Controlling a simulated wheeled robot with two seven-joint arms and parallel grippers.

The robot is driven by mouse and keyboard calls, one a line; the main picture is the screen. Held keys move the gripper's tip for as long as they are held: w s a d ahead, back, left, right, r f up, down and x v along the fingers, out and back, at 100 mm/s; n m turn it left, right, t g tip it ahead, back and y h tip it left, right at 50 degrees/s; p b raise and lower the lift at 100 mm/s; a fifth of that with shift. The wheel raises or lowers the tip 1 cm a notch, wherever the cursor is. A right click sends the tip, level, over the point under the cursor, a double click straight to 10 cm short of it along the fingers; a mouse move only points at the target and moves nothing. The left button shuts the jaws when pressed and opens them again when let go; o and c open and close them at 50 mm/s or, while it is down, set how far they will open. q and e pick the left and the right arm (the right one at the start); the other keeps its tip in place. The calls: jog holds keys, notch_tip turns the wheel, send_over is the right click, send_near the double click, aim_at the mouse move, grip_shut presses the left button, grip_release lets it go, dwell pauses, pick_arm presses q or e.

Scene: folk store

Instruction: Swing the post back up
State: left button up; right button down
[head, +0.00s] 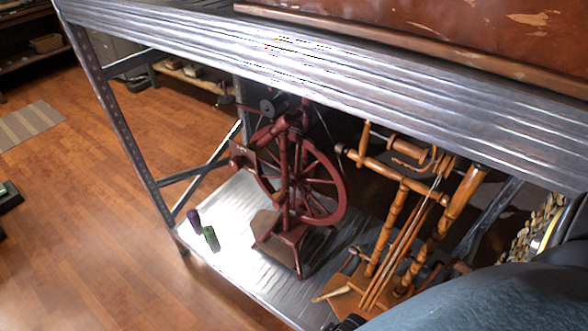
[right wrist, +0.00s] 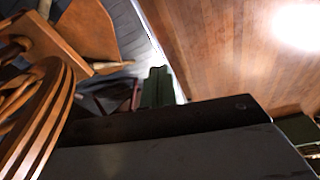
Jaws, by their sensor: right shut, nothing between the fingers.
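The orange-brown wooden spinning wheel (head: 392,215) stands on the metal shelf at the right of the head view. Its turned posts lean to the right, and a crossbar with knobs and spindle parts tops them. I cannot tell which of its parts is the post. In the right wrist view its wheel rim (right wrist: 48,125) and wooden base (right wrist: 85,32) fill the left side. My blue-grey arm hides the lower right of the head view. My left gripper is not in view.
A dark red spinning wheel (head: 298,185) stands left of the orange one. Purple (head: 193,220) and green (head: 210,238) spool-like items stand at the left of the lower shelf (head: 275,285). The upper metal shelf (head: 330,75) overhangs both wheels. Wood floor (head: 90,200) is open at left.

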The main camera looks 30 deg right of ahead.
jog(key=w+r+t+b, duration=0.1)
jog(key=w+r, duration=0.2)
jog(key=r, duration=0.6)
jog(key=w+r+t+b, duration=0.1)
jog(key=w+r+b, duration=0.15)
jog(key=r, duration=0.65)
jog(key=n+t+y, duration=0.3)
jog(key=n+t, duration=1.3)
jog(key=t, duration=0.5)
send_near(278, 129)
pick_arm(q)
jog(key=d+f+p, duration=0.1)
jog(key=p, duration=0.1)
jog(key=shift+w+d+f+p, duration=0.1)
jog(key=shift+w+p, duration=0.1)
jog(key=shift+p, duration=0.2)
pick_arm(e)
jog(key=w+d+r, duration=0.1)
jog(key=w+r, duration=0.3)
jog(key=shift+w, duration=0.2)
jog(key=shift+d+r, duration=0.1)
